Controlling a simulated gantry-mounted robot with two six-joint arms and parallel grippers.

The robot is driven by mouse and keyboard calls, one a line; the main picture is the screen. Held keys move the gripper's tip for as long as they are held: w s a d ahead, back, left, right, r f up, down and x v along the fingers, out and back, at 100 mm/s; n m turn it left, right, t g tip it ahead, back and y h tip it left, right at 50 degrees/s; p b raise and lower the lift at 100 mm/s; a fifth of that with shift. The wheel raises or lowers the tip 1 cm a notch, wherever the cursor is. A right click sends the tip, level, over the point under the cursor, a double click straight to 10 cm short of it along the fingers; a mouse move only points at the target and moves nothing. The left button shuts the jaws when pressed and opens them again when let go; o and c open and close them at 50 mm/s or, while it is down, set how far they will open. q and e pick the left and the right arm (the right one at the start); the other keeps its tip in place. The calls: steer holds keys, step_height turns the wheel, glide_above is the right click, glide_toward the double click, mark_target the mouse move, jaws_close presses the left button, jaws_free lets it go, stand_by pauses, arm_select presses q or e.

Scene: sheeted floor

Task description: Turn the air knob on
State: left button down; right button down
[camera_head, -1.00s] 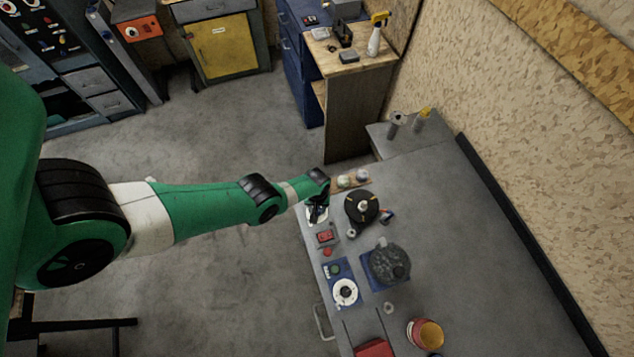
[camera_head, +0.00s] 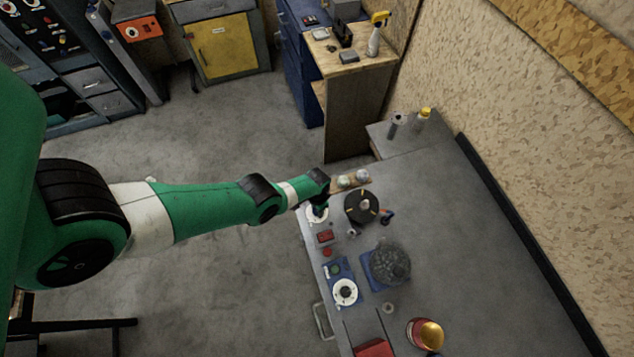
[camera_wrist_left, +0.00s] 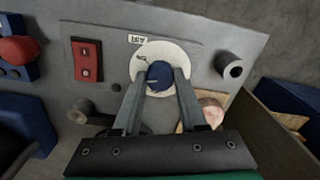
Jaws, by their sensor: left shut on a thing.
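The air knob (camera_wrist_left: 159,74) is a dark blue knob on a round white dial (camera_wrist_left: 178,53) with the label AIR above it in the left wrist view. My left gripper (camera_wrist_left: 160,80) is shut on the knob, with one finger on each side. In the head view my left gripper (camera_head: 317,205) is at the near left edge of the grey bench, over the white dial (camera_head: 318,216). The fingers hide part of the knob there. My right gripper is not in view.
A red switch (camera_wrist_left: 87,61) and a red button (camera_wrist_left: 17,50) sit left of the dial in the wrist view. A round black fixture (camera_head: 362,206), a blue-based grey device (camera_head: 387,265) and a red can (camera_head: 425,335) stand on the bench (camera_head: 470,260). Its right side is clear.

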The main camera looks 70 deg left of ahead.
arm_select(q)
steer(key=m, duration=0.4)
steer(key=shift+m, duration=0.3)
steer(key=m, duration=0.4)
steer(key=shift+m, duration=0.4)
steer(key=shift+c, duration=2.2)
jaws_free()
